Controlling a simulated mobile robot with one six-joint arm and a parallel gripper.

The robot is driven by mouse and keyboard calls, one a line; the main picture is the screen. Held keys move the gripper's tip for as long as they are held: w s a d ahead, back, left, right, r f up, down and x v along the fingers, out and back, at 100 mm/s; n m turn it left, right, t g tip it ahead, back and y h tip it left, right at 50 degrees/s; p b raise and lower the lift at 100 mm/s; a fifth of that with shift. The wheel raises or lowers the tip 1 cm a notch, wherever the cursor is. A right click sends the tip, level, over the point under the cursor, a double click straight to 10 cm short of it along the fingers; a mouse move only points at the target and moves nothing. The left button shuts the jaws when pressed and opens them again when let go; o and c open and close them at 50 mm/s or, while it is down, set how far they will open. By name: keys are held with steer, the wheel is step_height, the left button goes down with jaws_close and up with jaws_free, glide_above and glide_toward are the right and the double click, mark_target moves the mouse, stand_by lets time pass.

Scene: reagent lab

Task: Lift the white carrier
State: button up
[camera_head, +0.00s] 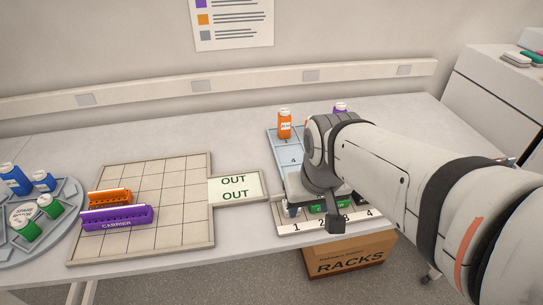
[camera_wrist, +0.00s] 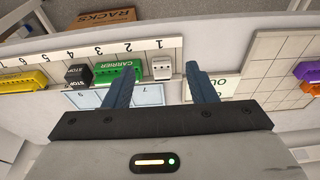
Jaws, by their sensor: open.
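The white carrier (camera_wrist: 162,66) shows in the wrist view as a small white block. It stands in the numbered rack strip (camera_wrist: 140,50) by the number 1, beside the green carrier (camera_wrist: 116,73). My gripper (camera_wrist: 160,72) is open, with its two blue-grey fingers apart on either side of the white carrier in the picture. I cannot tell how far above it the fingertips are, and no contact shows. In the head view my gripper (camera_head: 318,212) is over the strip's front end near the numbers, and my arm hides most of the slots. I cannot make out the white carrier there.
A black STOP block (camera_wrist: 78,75) and a yellow carrier (camera_wrist: 22,82) stand farther along the strip. A tiled board (camera_head: 180,180) bears orange (camera_head: 108,197) and purple (camera_head: 117,218) carriers. An OUT plate (camera_head: 235,187) adjoins it. An orange bottle (camera_head: 284,124) stands behind my arm.

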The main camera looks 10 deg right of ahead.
steer(key=w+f+g, duration=0.1)
steer(key=w+f, duration=0.1)
steer(key=w, duration=0.2)
steer(key=w+f+g, duration=0.1)
steer(key=w+f, duration=0.2)
steer(key=w, duration=0.2)
steer(key=w+f+p, duration=0.1)
steer(key=w+f, duration=0.1)
steer(key=w, duration=0.3)
steer(key=shift+d+f+g, duration=0.15)
steer(key=shift+g, duration=0.25)
steer(key=shift+w+f, duration=0.15)
steer(key=shift+f, duration=0.2)
steer(key=f, duration=0.3)
steer(key=s+f+p, duration=0.1)
steer(key=f, duration=0.2)
steer(key=shift+s, duration=0.2)
steer(key=shift+f, duration=0.7)
steer(key=shift+c, duration=0.3)
steer(key=c, duration=0.7)
